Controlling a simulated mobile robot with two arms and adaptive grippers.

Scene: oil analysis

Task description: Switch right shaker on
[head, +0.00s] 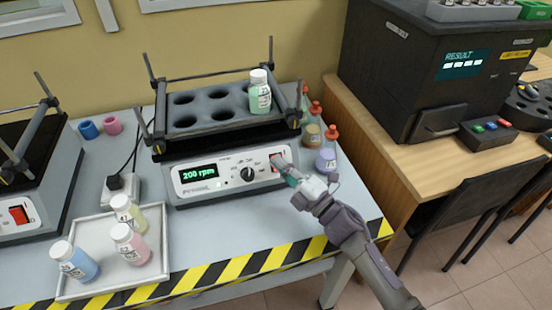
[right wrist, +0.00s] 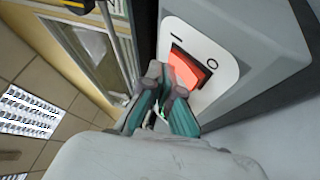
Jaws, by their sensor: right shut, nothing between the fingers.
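The right shaker (head: 222,172) stands on the grey bench, with a dark rack on top holding one green-capped-white bottle (head: 260,92). Its display (head: 198,172) is lit and reads 200 rpm. Its red rocker switch (head: 277,161) is at the right end of the front panel, partly hidden by my right gripper (head: 288,172). In the right wrist view the red switch (right wrist: 187,68) sits between I and O marks. My right gripper (right wrist: 163,84) is shut and empty, its fingertips right by the switch's edge; I cannot tell whether they touch it. My left gripper is out of view.
A second shaker (head: 30,195) with a red switch stands at the left. A white tray (head: 94,226) with several bottles lies in front. Small orange-capped bottles (head: 326,158) stand right of the shaker. A black analyser (head: 425,75) is on the wooden table.

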